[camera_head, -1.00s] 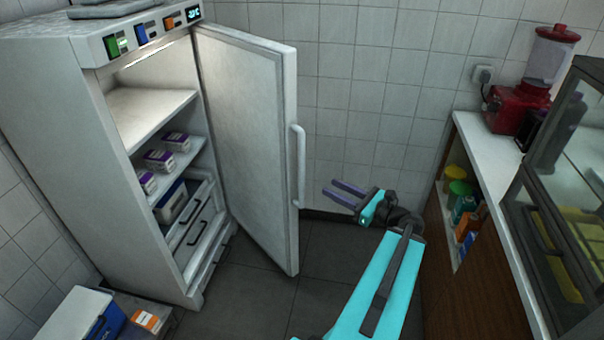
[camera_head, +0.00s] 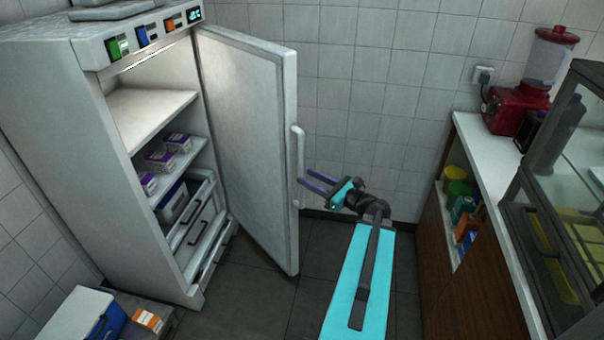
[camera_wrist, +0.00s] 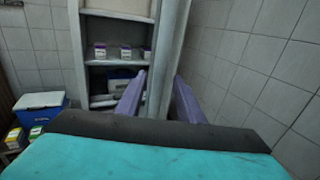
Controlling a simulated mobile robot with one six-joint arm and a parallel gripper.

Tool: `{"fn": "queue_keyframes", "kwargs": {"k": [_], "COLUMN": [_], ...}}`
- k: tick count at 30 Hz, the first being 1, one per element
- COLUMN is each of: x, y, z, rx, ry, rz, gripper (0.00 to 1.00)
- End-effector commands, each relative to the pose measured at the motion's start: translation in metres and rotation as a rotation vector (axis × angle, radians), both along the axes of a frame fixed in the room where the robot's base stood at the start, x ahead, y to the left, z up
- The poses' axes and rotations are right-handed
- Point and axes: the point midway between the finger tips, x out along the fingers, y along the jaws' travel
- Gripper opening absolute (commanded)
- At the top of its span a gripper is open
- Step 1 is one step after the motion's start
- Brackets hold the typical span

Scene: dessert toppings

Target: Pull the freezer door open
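The freezer (camera_head: 75,110) stands at the left in the head view. Its door (camera_head: 245,140) is swung wide open to the right, showing the shelves inside. The door's vertical handle (camera_head: 299,165) is on its outer edge. My gripper (camera_head: 311,182) is beside the handle's lower part, its two purple fingers apart and pointing left. Whether the fingers touch or straddle the handle I cannot tell. In the wrist view the fingers (camera_wrist: 158,100) are spread with the door's edge seen beyond them, and nothing is clearly held between them.
Several purple-and-white boxes (camera_head: 160,160) sit on a freezer shelf, above drawers (camera_head: 200,235). A counter (camera_head: 490,160) with a red blender (camera_head: 520,105) and a glass case (camera_head: 560,200) stands at the right. Floor before the door is clear.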

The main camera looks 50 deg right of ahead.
Motion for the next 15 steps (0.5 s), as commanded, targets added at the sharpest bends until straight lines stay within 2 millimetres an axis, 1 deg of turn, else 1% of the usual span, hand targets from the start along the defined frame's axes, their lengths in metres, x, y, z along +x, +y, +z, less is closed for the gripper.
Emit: {"fn": "queue_keyframes", "kwargs": {"k": [1,6,10,15], "x": [0.008,0.026,0.034,0.039], "y": [0.001,0.002,0.004,0.004], "z": [0.0,0.001,0.0,0.0], "rx": [0.0,0.001,0.001,0.001], "ry": [-0.001,-0.001,0.0,0.0], "rz": [0.003,0.002,0.001,0.0], "gripper": [0.34,0.34,0.34,0.34]}}
